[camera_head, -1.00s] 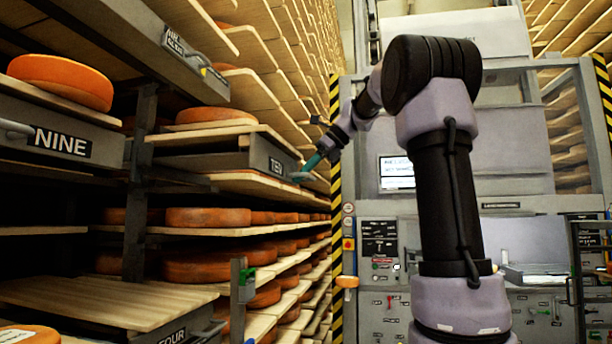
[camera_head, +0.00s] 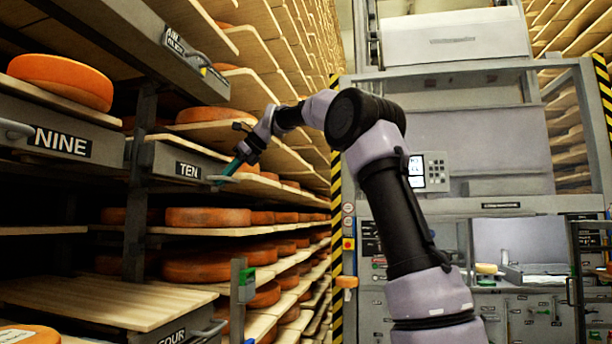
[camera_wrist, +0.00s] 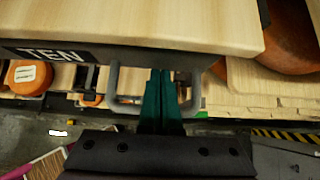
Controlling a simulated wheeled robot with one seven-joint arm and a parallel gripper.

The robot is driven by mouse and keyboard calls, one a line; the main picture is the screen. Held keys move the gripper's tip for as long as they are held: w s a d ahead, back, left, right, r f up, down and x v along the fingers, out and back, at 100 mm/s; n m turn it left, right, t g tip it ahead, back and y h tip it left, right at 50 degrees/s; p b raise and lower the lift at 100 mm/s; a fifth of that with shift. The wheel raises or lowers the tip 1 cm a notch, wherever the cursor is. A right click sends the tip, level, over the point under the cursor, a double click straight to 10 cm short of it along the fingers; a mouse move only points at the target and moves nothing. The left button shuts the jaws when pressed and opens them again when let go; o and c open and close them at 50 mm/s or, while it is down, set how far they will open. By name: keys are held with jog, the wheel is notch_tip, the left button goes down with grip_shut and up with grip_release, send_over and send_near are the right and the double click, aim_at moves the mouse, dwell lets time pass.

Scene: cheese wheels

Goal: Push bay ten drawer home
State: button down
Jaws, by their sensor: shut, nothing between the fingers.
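The bay ten drawer (camera_head: 170,160) is on the left rack in the head view, its grey front labelled TEN nearly in line with the NINE drawer. In the wrist view, its label plate (camera_wrist: 52,54) and wooden board (camera_wrist: 150,22) fill the top. Its grey bar handle (camera_wrist: 125,97) also shows in the head view (camera_head: 219,179). My gripper (camera_head: 232,172) is at the handle, with teal fingers (camera_wrist: 160,85) shut together and empty. In the wrist view the fingers lie within the handle's span, pointing at the drawer front. Whether they touch the front cannot be told.
The NINE drawer (camera_head: 60,140) with an orange cheese wheel (camera_head: 62,80) is at the left. A drawer labelled FOUR (camera_head: 170,336) sits below. A grey post with a green top (camera_head: 243,290) stands below my gripper. A machine (camera_head: 480,150) stands at the right.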

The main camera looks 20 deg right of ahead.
aim_at(216, 174)
jog(key=a, duration=0.1)
jog(key=w+a, duration=0.1)
jog(key=shift+w+a, duration=0.3)
jog(key=shift+w+a+r, duration=0.1)
jog(key=shift+a, duration=0.1)
jog(key=shift+r, duration=0.1)
